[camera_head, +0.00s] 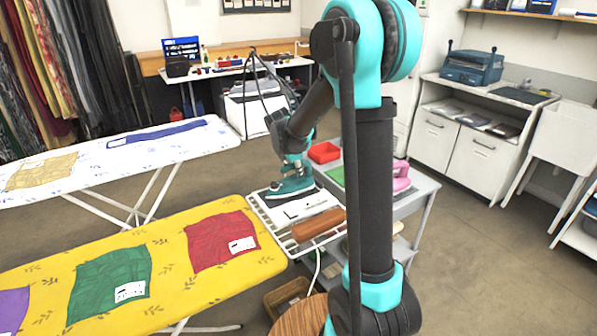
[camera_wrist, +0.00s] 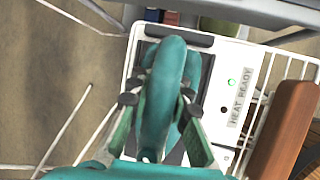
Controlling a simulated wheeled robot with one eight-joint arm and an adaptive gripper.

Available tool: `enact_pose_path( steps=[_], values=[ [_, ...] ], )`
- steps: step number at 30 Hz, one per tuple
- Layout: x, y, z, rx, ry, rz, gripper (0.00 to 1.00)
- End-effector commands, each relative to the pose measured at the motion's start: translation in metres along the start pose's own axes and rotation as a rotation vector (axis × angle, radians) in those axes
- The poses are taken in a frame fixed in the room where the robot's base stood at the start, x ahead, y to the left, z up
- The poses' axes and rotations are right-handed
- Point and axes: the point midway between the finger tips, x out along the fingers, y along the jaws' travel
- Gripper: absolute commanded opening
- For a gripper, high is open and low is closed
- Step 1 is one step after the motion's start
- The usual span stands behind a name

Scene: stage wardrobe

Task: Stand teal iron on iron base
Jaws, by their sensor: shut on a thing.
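The teal iron (camera_head: 290,187) is in my gripper (camera_head: 294,164), which is shut on its handle from above. The iron also shows in the wrist view (camera_wrist: 166,80), between the two fingers of the gripper (camera_wrist: 158,98). The iron base (camera_head: 307,205) is a white unit with a dark pad and a "HEAT READY" label, also in the wrist view (camera_wrist: 229,100). It sits on a white wire rack at the end of the yellow ironing board. The iron is level over the dark pad, hiding much of it. I cannot tell whether its sole touches the pad.
A brown block (camera_head: 319,225) lies on the rack beside the base. The yellow ironing board (camera_head: 172,258) carries cloth patches. Floor to the right is clear.

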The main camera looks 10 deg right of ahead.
Motion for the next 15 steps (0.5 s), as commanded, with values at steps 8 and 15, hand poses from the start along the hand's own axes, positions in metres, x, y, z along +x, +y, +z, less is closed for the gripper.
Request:
enact_pose_path(
  steps=[8, 15],
  values=[
    [0.0004, 0.0, -0.0002, 0.0, 0.0, 0.0, 0.39],
    [-0.0001, 0.0, 0.0, 0.0, 0.0, 0.0, 0.39]
  ],
)
